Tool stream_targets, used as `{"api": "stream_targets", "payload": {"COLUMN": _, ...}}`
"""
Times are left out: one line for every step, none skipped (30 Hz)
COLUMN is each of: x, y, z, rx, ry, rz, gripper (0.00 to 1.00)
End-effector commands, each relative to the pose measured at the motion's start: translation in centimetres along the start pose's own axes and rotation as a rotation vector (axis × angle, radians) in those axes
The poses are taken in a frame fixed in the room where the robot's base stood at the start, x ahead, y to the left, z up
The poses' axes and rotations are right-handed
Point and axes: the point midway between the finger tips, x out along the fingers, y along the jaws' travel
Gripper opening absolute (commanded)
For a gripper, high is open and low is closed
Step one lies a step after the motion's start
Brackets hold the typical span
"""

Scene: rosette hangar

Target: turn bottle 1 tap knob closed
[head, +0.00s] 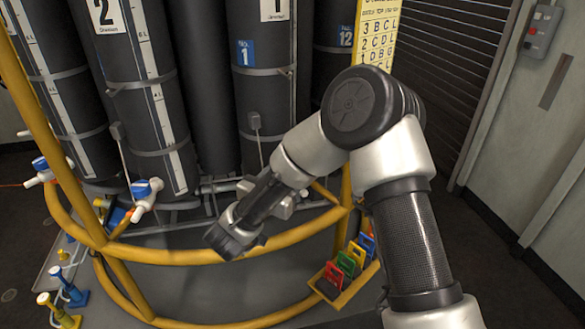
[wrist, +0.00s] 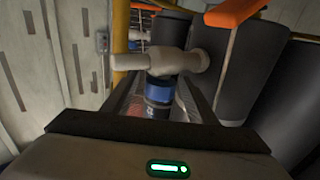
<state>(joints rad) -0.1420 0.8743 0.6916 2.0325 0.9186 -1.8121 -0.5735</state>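Bottle 1 (head: 262,100) is a tall dark cylinder with a blue "1" label, in the middle of the head view. In the wrist view a tap (wrist: 165,62) with a pale body shows just beyond my gripper, and its blue knob (wrist: 160,92) points toward the camera. My gripper (wrist: 161,88) is open, with one dark finger on each side of the knob and a gap showing on both sides. The tap of bottle 1 is not visible there, probably hidden by my arm.
A yellow rail (head: 190,256) curves in front of the bottles. Bottle 2 (head: 138,90) has a blue-knobbed tap (head: 146,192) at the left. A yellow tray (head: 346,290) of coloured tags hangs low at right.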

Motion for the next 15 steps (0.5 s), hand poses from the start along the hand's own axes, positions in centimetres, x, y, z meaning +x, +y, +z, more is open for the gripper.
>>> {"api": "stream_targets", "payload": {"x": 0.0, "y": 0.0, "z": 0.0, "rx": 0.0, "ry": 0.0, "rz": 0.0, "gripper": 0.53}}
{"api": "stream_targets", "payload": {"x": 0.0, "y": 0.0, "z": 0.0, "rx": 0.0, "ry": 0.0, "rz": -0.001, "gripper": 0.53}}
{"api": "stream_targets", "payload": {"x": -0.1, "y": 0.0, "z": 0.0, "rx": -0.001, "ry": 0.0, "rz": -0.001, "gripper": 0.53}}
{"api": "stream_targets", "payload": {"x": -0.2, "y": 0.0, "z": 0.0, "rx": -0.001, "ry": -0.001, "rz": -0.001, "gripper": 0.53}}
{"api": "stream_targets", "payload": {"x": -0.3, "y": 0.0, "z": 0.0, "rx": -0.001, "ry": -0.001, "rz": -0.001, "gripper": 0.53}}
{"api": "stream_targets", "payload": {"x": -0.6, "y": -0.1, "z": 0.0, "rx": 0.0, "ry": -0.001, "rz": -0.002, "gripper": 0.53}}
{"api": "stream_targets", "payload": {"x": -0.9, "y": -0.1, "z": 0.0, "rx": 0.0, "ry": 0.0, "rz": -0.002, "gripper": 0.53}}
{"api": "stream_targets", "payload": {"x": -1.3, "y": -0.1, "z": 0.0, "rx": 0.001, "ry": 0.0, "rz": -0.003, "gripper": 0.53}}
{"api": "stream_targets", "payload": {"x": -1.9, "y": -0.2, "z": 0.0, "rx": 0.0, "ry": 0.0, "rz": -0.005, "gripper": 0.53}}
{"api": "stream_targets", "payload": {"x": -2.5, "y": -0.2, "z": 0.0, "rx": -0.001, "ry": 0.0, "rz": -0.005, "gripper": 0.53}}
{"api": "stream_targets", "payload": {"x": -3.1, "y": -0.2, "z": 0.0, "rx": -0.002, "ry": 0.0, "rz": -0.007, "gripper": 0.53}}
{"api": "stream_targets", "payload": {"x": -4.0, "y": -0.2, "z": 0.0, "rx": -0.001, "ry": 0.0, "rz": -0.006, "gripper": 0.53}}
{"api": "stream_targets", "payload": {"x": -4.7, "y": -0.2, "z": 0.0, "rx": 0.0, "ry": 0.0, "rz": -0.007, "gripper": 0.53}}
{"api": "stream_targets", "payload": {"x": -5.5, "y": -0.2, "z": 0.1, "rx": -0.002, "ry": -0.001, "rz": -0.008, "gripper": 0.53}}
{"api": "stream_targets", "payload": {"x": -6.5, "y": -0.2, "z": 0.0, "rx": -0.002, "ry": 0.001, "rz": -0.007, "gripper": 0.53}}
